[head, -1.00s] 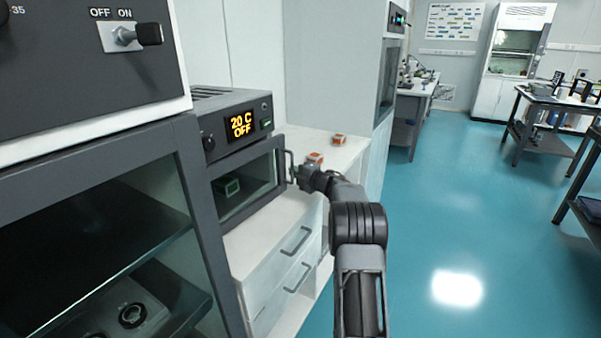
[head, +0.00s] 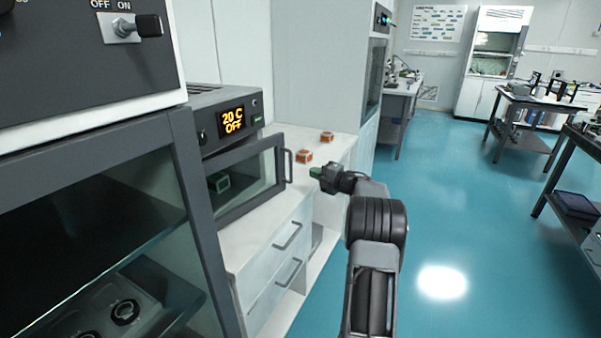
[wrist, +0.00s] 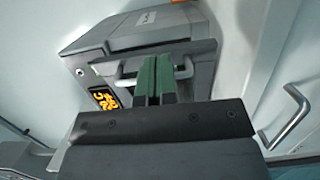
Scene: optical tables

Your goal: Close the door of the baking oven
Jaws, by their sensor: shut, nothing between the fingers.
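The baking oven (head: 228,118) stands on a white counter at the left, its display reading 20 C OFF; it also shows in the wrist view (wrist: 140,40). Its dark-framed glass door (head: 245,178) appears ajar, its handle edge standing out past the oven's right side. The door handle (head: 288,166) is a dark upright bar; in the wrist view it passes behind my fingers. My gripper (head: 315,172) is just right of the handle, apart from it in the head view. Its green fingers (wrist: 155,82) are shut together and empty, pointing at the oven.
Two small orange-and-white boxes (head: 304,156) (head: 327,137) lie on the counter behind my gripper. Drawers with handles (head: 288,236) are below the oven. A glass-fronted cabinet (head: 90,230) stands at the near left. The blue floor (head: 450,200) to the right is open.

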